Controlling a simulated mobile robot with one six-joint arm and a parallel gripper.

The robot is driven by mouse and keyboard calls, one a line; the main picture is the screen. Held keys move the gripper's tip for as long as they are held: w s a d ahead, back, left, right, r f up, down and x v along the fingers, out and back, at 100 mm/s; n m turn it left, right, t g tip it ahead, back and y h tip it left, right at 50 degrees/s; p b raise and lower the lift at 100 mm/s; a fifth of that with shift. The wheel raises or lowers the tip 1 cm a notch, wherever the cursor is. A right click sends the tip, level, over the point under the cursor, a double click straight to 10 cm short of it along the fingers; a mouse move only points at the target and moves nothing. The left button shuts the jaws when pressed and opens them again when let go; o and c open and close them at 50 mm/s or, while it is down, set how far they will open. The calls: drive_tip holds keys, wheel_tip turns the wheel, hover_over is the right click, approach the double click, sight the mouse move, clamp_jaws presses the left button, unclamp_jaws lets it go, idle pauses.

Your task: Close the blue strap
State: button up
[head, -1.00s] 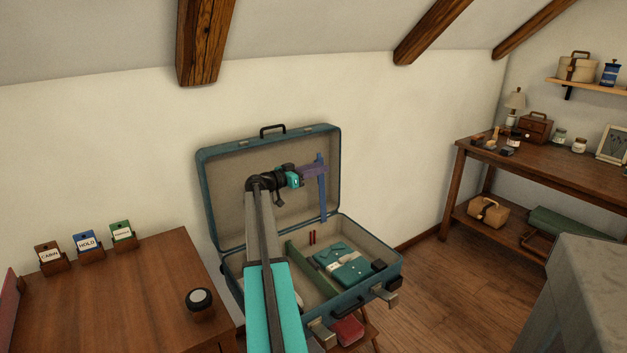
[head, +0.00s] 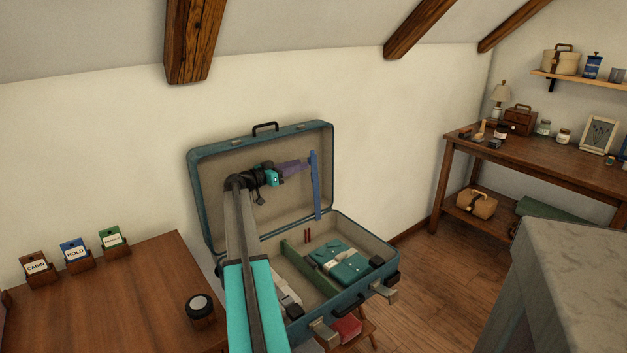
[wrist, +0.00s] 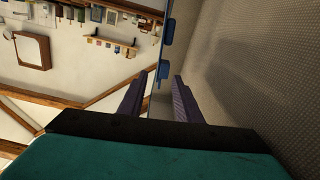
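The blue strap (head: 316,187) hangs upright along the right side of the open suitcase lid. Part of the blue strap (wrist: 166,62) also shows in the wrist view, just beyond and between my fingertips. My gripper (head: 308,166) is at the strap's upper part, reaching in from the left. In the wrist view, the two purple fingers of my gripper (wrist: 160,78) are apart, with a gap between them. I cannot tell whether either finger touches the strap. The teal suitcase (head: 373,255) stands open, its lid (head: 225,208) raised near the wall.
The suitcase base holds a green divider (head: 308,268) and folded teal items (head: 345,268). A wooden table (head: 110,300) with card holders is at left. A grey block (head: 575,290) stands at front right. My arm hides the base's left part.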

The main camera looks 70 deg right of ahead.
approach(313, 177)
drive_tip(key=d+f, duration=0.1)
drive_tip(key=d, duration=0.3)
drive_tip(key=x, duration=0.7)
drive_tip(key=shift+s+d, duration=0.1)
drive_tip(key=shift+s, duration=0.45)
